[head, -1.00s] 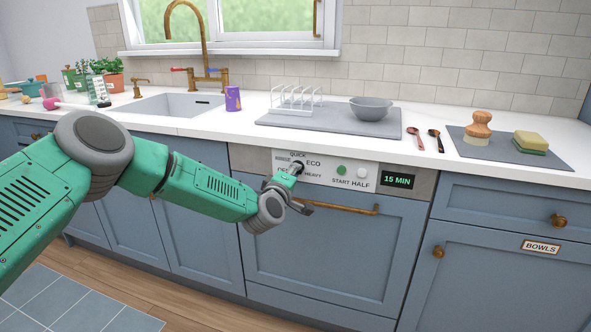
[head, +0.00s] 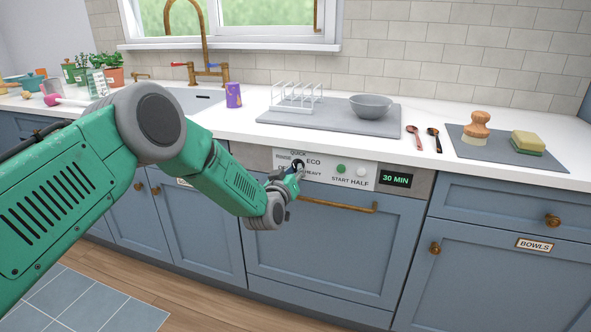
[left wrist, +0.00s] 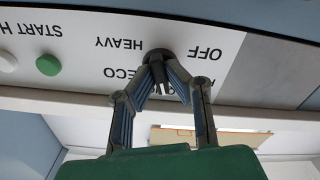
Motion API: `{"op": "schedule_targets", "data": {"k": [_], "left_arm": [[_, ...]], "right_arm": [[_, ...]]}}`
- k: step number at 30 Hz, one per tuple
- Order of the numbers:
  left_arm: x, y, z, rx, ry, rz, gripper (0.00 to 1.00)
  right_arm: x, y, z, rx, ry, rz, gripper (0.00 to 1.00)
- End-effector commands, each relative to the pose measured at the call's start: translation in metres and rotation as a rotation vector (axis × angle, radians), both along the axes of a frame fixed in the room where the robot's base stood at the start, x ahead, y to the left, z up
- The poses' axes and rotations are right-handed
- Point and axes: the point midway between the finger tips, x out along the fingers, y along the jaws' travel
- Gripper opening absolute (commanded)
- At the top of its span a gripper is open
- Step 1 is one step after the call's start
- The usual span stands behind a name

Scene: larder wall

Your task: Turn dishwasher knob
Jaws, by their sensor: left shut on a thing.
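The dishwasher (head: 315,230) has a white control panel (head: 325,175) with the words QUICK, ECO, HEAVY, START and HALF. Its knob (head: 298,165) is partly hidden by my left gripper (head: 296,172). In the left wrist view the dark knob (left wrist: 158,55) sits among the labels OFF, HEAVY and ECO, with my left gripper's fingertips (left wrist: 160,72) closed on it. One label is mostly hidden behind the fingers. The display (head: 395,180) reads 30 MIN. My right gripper is not in view.
A brass handle (head: 345,209) runs across the dishwasher door just below the panel. Green (head: 341,169) and white (head: 361,172) buttons are right of the knob. The counter above holds a grey bowl (head: 371,106), a white rack (head: 297,98) and a purple cup (head: 233,95).

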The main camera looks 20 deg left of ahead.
Motion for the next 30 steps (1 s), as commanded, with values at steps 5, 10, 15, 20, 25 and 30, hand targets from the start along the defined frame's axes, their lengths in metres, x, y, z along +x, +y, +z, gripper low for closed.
{"op": "schedule_targets", "data": {"k": [5,10,15,20,25,30], "left_arm": [[0.0021,0.0026,0.0055,0.137,-0.014,0.006,0.0],[0.0024,0.0021,0.0062,0.235,-0.019,0.005,0.0],[0.0025,0.0016,0.0068,0.297,-0.022,0.005,0.0],[0.0026,0.0015,0.0073,0.328,-0.024,0.006,0.0],[0.0028,0.0012,0.0078,0.338,-0.025,0.006,0.0],[0.0029,0.0011,0.0083,0.337,-0.026,0.005,0.0]], "right_arm": [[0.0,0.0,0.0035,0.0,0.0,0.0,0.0],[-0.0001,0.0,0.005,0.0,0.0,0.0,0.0],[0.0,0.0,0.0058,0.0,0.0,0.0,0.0],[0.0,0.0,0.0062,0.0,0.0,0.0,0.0],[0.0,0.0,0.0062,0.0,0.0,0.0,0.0],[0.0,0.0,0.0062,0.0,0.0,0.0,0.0]]}}
